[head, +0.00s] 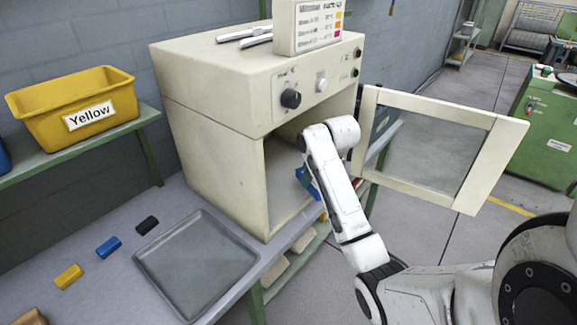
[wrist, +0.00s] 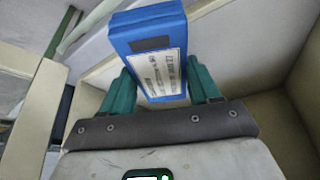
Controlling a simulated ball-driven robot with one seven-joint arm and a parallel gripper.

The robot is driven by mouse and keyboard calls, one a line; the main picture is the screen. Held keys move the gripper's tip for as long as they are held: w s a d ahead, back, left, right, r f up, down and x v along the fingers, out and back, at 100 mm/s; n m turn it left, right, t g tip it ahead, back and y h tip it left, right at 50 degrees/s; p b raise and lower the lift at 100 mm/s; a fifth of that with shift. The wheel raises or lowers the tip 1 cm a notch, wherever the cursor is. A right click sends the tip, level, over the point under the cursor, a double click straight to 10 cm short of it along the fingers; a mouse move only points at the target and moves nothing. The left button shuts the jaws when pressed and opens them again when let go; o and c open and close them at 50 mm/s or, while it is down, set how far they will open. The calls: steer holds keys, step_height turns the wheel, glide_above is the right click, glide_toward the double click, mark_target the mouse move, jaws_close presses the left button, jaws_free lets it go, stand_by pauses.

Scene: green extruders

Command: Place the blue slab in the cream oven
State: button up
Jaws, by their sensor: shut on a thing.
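The cream oven (head: 215,100) stands on the bench with its glass-paned door (head: 485,165) swung open to the right. My gripper (wrist: 157,85) is shut on the blue slab (wrist: 150,40), whose white label faces the wrist camera. Its green fingers press the slab from both sides. In the head view, the slab (head: 308,183) shows in part at the oven's opening, with my arm in front of it. The slab appears held up inside the mouth of the cavity; I cannot tell whether it touches the oven floor.
A grey tray (head: 150,262) lies in front of the oven. Small yellow (head: 68,276), blue (head: 108,247) and black (head: 147,225) blocks lie left of it. A yellow bin (head: 85,100) sits on a green shelf. The open door stands close beside my arm.

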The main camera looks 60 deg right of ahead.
steer(key=w+d, duration=0.2)
steer(key=w, duration=0.1)
steer(key=w+d, duration=0.3)
steer(key=w, duration=0.1)
steer(key=w+d, duration=0.2)
steer(key=w, duration=0.1)
steer(key=shift+w+d, duration=0.25)
steer(key=shift+d, duration=0.05)
steer(key=shift+f, duration=1.7)
steer(key=shift+f, duration=0.1)
steer(key=shift+f, duration=0.15)
steer(key=o, duration=1.3)
steer(key=shift+a, duration=0.1)
steer(key=shift+c, duration=0.2)
